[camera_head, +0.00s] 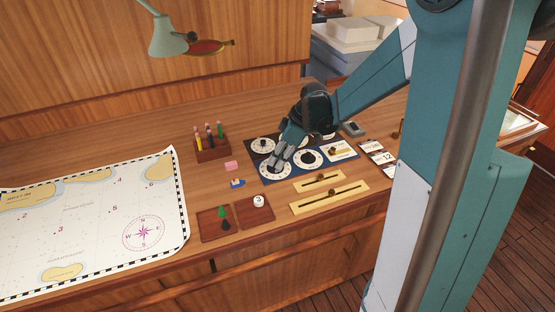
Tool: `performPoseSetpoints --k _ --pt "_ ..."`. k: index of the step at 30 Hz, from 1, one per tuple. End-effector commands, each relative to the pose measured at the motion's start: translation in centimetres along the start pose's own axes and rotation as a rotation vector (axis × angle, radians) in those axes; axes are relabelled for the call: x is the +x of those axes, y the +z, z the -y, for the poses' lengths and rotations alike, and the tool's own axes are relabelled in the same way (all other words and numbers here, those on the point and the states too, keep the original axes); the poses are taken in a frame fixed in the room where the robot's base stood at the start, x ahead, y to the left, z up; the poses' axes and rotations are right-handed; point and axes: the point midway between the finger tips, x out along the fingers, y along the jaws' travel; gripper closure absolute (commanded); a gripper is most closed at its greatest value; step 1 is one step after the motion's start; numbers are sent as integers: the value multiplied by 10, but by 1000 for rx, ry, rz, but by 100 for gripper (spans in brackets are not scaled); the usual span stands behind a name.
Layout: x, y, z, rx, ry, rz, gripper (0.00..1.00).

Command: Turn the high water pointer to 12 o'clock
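A dark blue panel (291,175) on the desk carries several round white dials. I cannot read their labels, so I cannot tell which one bears the high water pointer. My gripper (276,162) reaches down over the front left dial (272,174), its fingertips at or just above the dial's face. They hide the upper part of that dial and any pointer there. The front right dial (301,159) has a black centre. The back left dial (257,147) has a dark knob. My wrist partly covers the back right dial. The finger gap is too small to judge.
A pencil holder (212,153) stands behind and left of the panel. A pink block (231,165) and a small blue-based piece (237,183) lie left of it. Slider boards (330,198), trays (207,230) and date cards (377,151) lie around. A chart (90,215) covers the left.

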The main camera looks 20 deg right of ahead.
Motion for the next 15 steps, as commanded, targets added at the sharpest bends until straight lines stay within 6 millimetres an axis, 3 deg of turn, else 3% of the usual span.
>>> performPoseSetpoints --k 1,3,15 --pt "0 1 0 0 0 1 81" --pt "0 1 0 0 0 1 71" --pt "-1 0 0 1 0 0 71"
